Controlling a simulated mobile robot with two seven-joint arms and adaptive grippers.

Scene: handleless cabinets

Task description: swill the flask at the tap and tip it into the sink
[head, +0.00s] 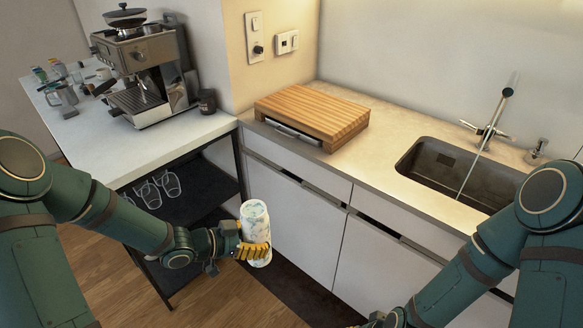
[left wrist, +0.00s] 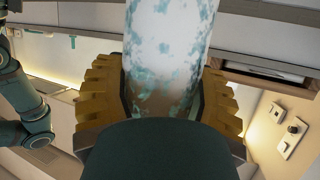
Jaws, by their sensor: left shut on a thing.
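The flask (head: 254,222) is white with blue-green speckles. My left gripper (head: 256,250), with yellow fingers, is shut around its lower part and holds it nearly upright in the air, in front of the cabinets and below counter height. In the left wrist view the flask (left wrist: 170,50) stands between the two yellow fingers. The sink (head: 462,172) is a dark basin in the counter at the right. The tap (head: 487,132) stands behind it, and a thin stream of water (head: 469,173) falls from it into the basin. My right gripper (head: 385,318) is barely in view at the bottom edge.
A wooden board (head: 313,112) lies on the counter left of the sink. A coffee machine (head: 148,75) stands on a side table (head: 165,140), with glasses (head: 160,187) on the shelf below. Cabinet fronts (head: 290,225) are close behind the flask. Counter between board and sink is clear.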

